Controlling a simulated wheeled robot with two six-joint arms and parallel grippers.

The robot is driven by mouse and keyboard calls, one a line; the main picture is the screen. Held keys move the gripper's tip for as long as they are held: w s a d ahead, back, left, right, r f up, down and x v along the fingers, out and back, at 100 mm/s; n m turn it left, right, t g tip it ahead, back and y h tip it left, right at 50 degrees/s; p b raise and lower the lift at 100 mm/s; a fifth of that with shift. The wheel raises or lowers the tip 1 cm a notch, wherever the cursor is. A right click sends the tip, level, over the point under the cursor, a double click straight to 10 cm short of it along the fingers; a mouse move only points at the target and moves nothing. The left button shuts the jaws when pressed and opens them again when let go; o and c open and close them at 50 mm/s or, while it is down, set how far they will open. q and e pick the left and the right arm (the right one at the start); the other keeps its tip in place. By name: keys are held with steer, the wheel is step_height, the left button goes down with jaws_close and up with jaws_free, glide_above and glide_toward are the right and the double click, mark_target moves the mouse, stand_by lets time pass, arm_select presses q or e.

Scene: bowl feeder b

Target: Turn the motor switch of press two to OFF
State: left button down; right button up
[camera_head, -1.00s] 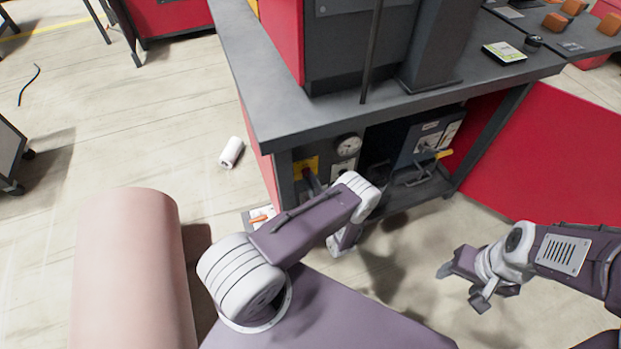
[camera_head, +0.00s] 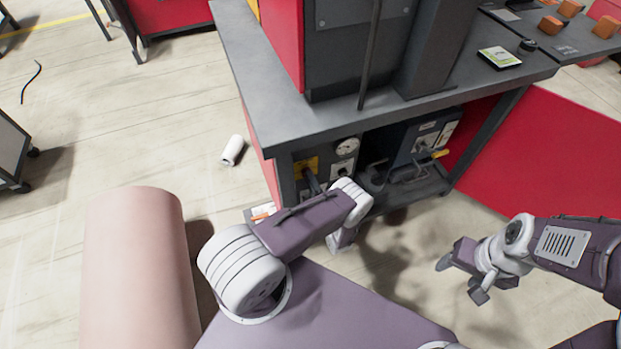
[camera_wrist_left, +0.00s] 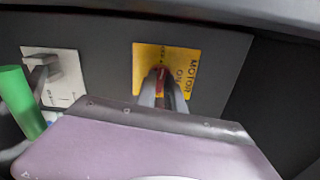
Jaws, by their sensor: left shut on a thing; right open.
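The motor switch (camera_wrist_left: 160,77) shows as a small red and dark piece between my left fingers. It sits on a yellow plate (camera_wrist_left: 181,57) lettered MOTOR, which also shows under the bench top in the head view (camera_head: 301,166). My left gripper (camera_wrist_left: 160,86) is shut on the switch, and its fingers hide most of it. In the head view my left gripper (camera_head: 312,182) reaches the panel at the yellow plate. I cannot tell which position the switch is in. My right gripper (camera_head: 461,279) is open and empty above the floor at the right.
A pale plate with a grey lever (camera_wrist_left: 42,68) is left of the yellow plate in the wrist view, near a green cylinder (camera_wrist_left: 22,102). A round gauge (camera_head: 346,146) and a blue-grey box (camera_head: 418,143) are under the bench top (camera_head: 262,95). A white roll (camera_head: 232,150) lies on the floor.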

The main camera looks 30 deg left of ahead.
arm_select(q)
steer(key=shift+n, duration=0.6)
steer(key=shift+f, duration=0.1)
steer(key=c, duration=1.4)
jaws_free()
steer(key=shift+c, duration=0.2)
steer(key=p+v, duration=0.2)
steer(key=v, duration=0.7)
steer(key=shift+s, duration=0.1)
